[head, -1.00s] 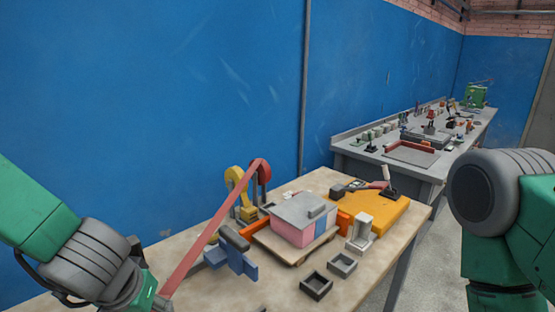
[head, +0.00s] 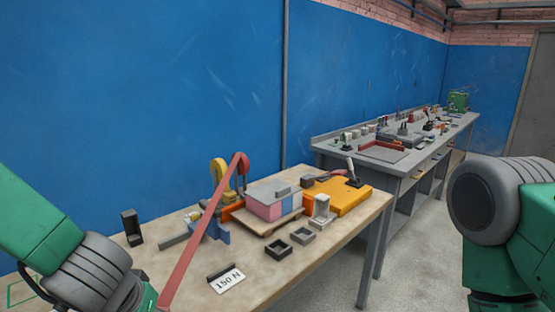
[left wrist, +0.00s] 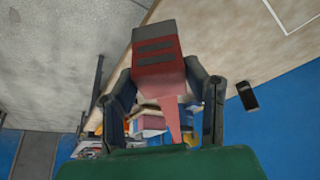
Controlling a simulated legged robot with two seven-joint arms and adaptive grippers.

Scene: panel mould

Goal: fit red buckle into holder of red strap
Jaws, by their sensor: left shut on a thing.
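My left gripper (left wrist: 160,82) is shut on the red buckle (left wrist: 158,45), a red block with dark grey bands. The red strap (left wrist: 172,122) runs from it; in the head view the strap (head: 200,237) stretches taut from the red reel (head: 243,164) down to the bottom edge. The left gripper and buckle are outside the head view. Two small open boxes, one black (head: 278,250) and one grey (head: 303,236), sit on the bench. I cannot tell which thing is the red strap's holder. My right gripper is out of view.
The wooden bench (head: 335,235) carries a yellow reel (head: 217,172), a pink and blue block with a grey top (head: 272,202), an orange plate (head: 345,198), a dark upright block (head: 131,228) and a "150 N" sign (head: 227,281). A grey bench (head: 395,170) stands behind.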

